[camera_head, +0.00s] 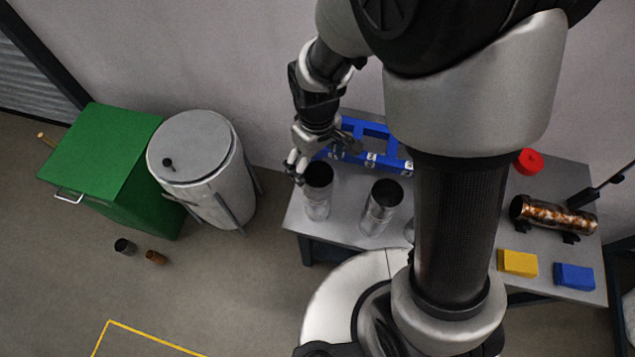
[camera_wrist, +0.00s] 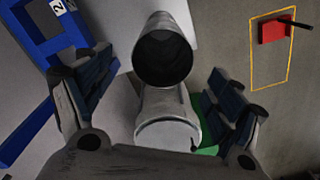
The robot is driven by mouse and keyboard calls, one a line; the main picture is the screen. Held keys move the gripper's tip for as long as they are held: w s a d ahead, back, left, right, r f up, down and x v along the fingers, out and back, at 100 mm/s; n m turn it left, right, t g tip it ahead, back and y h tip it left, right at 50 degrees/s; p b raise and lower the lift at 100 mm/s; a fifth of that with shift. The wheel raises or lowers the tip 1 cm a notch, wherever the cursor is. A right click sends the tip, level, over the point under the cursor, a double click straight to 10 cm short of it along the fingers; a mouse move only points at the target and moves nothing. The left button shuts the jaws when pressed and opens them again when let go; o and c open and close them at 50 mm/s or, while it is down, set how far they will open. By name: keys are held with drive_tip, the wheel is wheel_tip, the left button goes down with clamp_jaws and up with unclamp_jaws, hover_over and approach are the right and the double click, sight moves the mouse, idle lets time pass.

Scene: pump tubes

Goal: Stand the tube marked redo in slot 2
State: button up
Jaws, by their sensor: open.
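A grey metal tube (camera_head: 317,206) with a dark open top stands upright at the table's left end. Another similar tube (camera_head: 378,219) stands to its right. I cannot read a redo mark on either. My gripper (camera_head: 297,167) is open beside the left tube's rim. In the wrist view an open-topped tube (camera_wrist: 163,82) appears between the spread fingers of my gripper (camera_wrist: 163,72), not gripped. The blue rack (camera_head: 349,125) stands behind the tubes, partly hidden by my arm. In the wrist view the rack (camera_wrist: 31,42) shows a label 2 (camera_wrist: 58,7).
A grey drum (camera_head: 215,185) and green bin (camera_head: 130,150) stand left of the table (camera_head: 345,247). At right are a brown mottled cylinder (camera_head: 553,215) on supports, a red round object (camera_head: 528,161), a yellow block (camera_head: 518,263) and a blue block (camera_head: 574,277). My arm hides the table's middle.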

sight(318, 174)
drive_tip(key=f+b, duration=0.1)
drive_tip(key=f, duration=0.3)
drive_tip(key=f+b, duration=0.1)
drive_tip(key=f, duration=0.2)
drive_tip(key=shift+s+b, duration=0.25)
drive_tip(key=shift+b, duration=0.1)
drive_tip(key=shift+r, duration=0.1)
drive_tip(key=shift+c, duration=0.3)
clamp_jaws()
idle(0.4)
